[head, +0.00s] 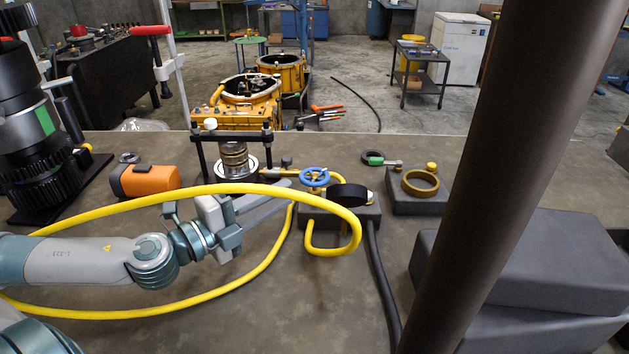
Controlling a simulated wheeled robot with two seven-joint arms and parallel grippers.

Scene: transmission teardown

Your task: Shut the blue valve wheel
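The blue valve wheel (314,177) sits near the middle of the bench, on a brass-coloured valve fitting (277,174) at a grey block (343,213). My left arm comes in from the left, and my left gripper (284,193) points right and away, with its fingertips just left of and below the wheel. Whether the fingertips touch anything there is unclear. The finger gap is hard to make out, and nothing is clearly held. A yellow hose passes across the gripper and hides part of it. My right gripper is not in view.
The yellow hose (120,204) loops widely over the bench; a black hose (383,285) runs forward from the block. A press-like stand (233,160) and an orange box (147,181) stand left. A thick dark column (510,150) and grey blocks (530,265) fill the right.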

